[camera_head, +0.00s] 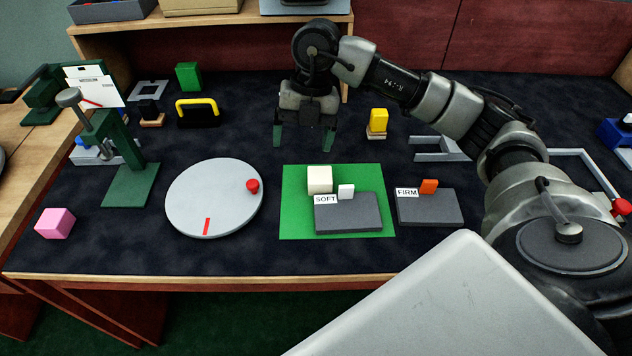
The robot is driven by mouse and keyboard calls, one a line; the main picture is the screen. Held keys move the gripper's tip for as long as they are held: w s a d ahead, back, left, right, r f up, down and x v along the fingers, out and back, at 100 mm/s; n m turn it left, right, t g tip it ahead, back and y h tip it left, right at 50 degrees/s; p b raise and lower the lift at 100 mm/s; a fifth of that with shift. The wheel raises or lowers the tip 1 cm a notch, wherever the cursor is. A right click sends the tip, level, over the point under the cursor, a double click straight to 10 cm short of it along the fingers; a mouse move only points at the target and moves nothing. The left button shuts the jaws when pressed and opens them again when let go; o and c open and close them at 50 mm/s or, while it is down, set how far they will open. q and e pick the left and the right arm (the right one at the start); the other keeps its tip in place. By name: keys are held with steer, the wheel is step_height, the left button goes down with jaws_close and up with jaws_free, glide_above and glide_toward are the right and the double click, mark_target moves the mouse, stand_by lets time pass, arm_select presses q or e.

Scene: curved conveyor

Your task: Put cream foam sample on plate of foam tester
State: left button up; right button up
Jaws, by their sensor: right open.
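The cream foam sample (320,180) is a small pale cube on the green mat (292,222), just behind the grey SOFT block (350,218). What looks like the foam tester (107,135) is a green upright frame with a grey knob on top, at the left. Its flat green plate (130,187) lies at its foot, and its visible part is bare. My right gripper (303,140) points down with its fingers apart and empty, behind the cream sample and apart from it. My left gripper is not in view.
A round grey disc (205,202) with a red knob lies between the tester and the mat. A pink cube (55,223) sits at the front left. The grey FIRM block (430,209) is right of the mat. A yellow-handled black object (197,113) stands behind the disc.

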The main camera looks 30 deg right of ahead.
mark_target(320, 174)
steer(key=d, duration=0.1)
steer(key=h, duration=0.1)
steer(key=d+h, duration=0.1)
steer(key=shift+s+d+f, duration=0.25)
steer(key=shift+d+f, duration=0.1)
steer(key=f, duration=0.4)
steer(key=shift+s+f+b, duration=0.3)
steer(key=shift+b, duration=0.05)
steer(key=f, duration=0.5)
steer(key=shift+s+f, duration=0.1)
steer(key=shift+s, duration=0.3)
steer(key=shift+f, duration=0.3)
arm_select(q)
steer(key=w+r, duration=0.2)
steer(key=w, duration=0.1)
arm_select(e)
steer(key=c, duration=1.1)
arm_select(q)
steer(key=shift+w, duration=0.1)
arm_select(e)
steer(key=shift+o, duration=0.2)
